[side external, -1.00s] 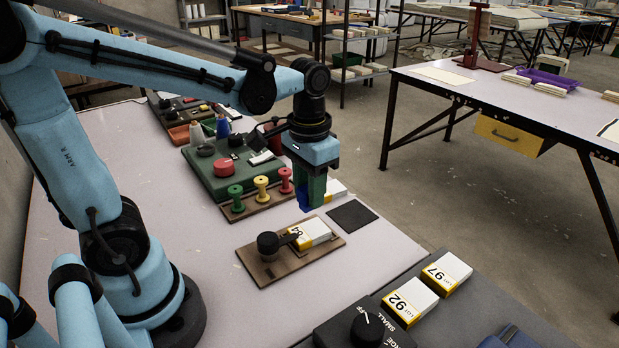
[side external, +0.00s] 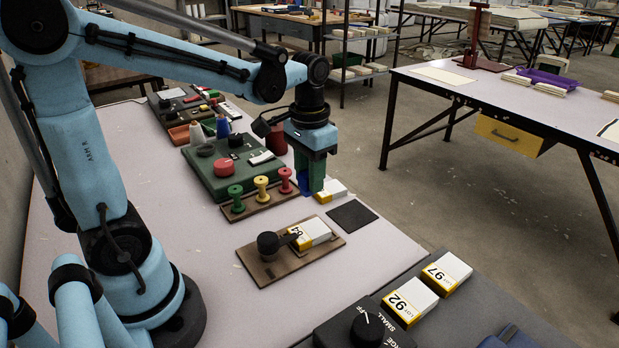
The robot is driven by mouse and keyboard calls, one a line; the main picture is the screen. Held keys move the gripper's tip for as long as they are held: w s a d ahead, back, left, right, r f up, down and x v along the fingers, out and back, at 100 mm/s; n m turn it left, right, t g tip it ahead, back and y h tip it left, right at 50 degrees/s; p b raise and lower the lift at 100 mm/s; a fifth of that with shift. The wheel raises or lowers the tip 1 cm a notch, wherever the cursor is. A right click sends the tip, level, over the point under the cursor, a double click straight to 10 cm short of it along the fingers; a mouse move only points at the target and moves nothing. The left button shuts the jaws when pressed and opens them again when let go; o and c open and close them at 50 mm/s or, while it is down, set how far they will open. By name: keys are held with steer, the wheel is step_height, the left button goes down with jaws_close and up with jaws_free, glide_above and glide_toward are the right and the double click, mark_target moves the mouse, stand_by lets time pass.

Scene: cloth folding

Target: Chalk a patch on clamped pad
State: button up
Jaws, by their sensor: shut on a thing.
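A white pad with a yellow-edged label reading 64 (side external: 312,232) lies on a brown wooden board (side external: 322,246). A black clamp with a round knob (side external: 270,243) reaches over its left end. My gripper (side external: 309,185) is above the table, behind the board and to the right of the spools. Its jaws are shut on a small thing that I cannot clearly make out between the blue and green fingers. The gripper is apart from the clamped pad. Another white pad (side external: 335,189) lies just behind the fingers and is partly hidden.
A black square mat (side external: 352,214) lies right of the board. Green, yellow and red spools (side external: 261,189) stand on a rack. A green device (side external: 214,176) stands behind. Pads 92 (side external: 410,301) and 97 (side external: 446,272) lie at front right, near a black dial box (side external: 362,328).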

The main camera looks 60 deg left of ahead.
steer(key=shift+w+a+f, duration=0.2)
steer(key=shift+w+a, duration=0.15)
steer(key=shift+a, duration=0.25)
steer(key=shift+f, duration=3.75)
steer(key=shift+s+d+f, duration=0.1)
steer(key=shift+d, duration=1.4)
steer(key=shift+s+d, duration=0.1)
steer(key=shift+d, duration=1.4)
steer(key=shift+c, duration=0.3)
steer(key=a, duration=0.4)
steer(key=shift+w+a, duration=0.2)
steer(key=shift+a, duration=0.85)
steer(key=shift+r, duration=4.05)
steer(key=shift+f, duration=0.15)
